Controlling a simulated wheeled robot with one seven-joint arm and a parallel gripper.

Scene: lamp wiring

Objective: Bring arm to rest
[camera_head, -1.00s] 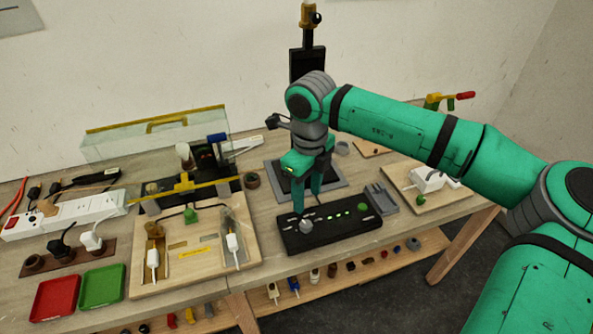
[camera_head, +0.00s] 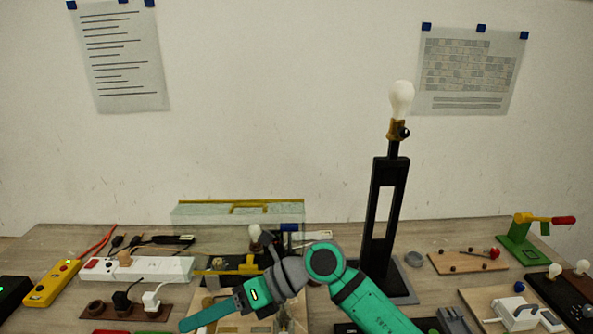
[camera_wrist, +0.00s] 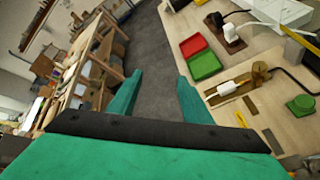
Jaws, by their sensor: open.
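My green arm crosses the bottom of the head view in front of the bench. My gripper (camera_head: 190,325) points to the lower left there, its fingers overlapping one another. In the wrist view my gripper (camera_wrist: 158,82) shows two green fingers apart with only grey floor between them. It is open and empty. The bench edge lies to the right of the fingers in that view. The lamp (camera_head: 388,200) stands upright on its black post with a white bulb on top, to the right of my arm and apart from my gripper.
A white power strip (camera_head: 140,268), a yellow tester (camera_head: 52,283) and a clear box (camera_head: 238,216) stand at the left. A green clamp (camera_head: 522,243) is at the right. A red tray (camera_wrist: 193,46) and a green tray (camera_wrist: 204,65) lie near the bench edge.

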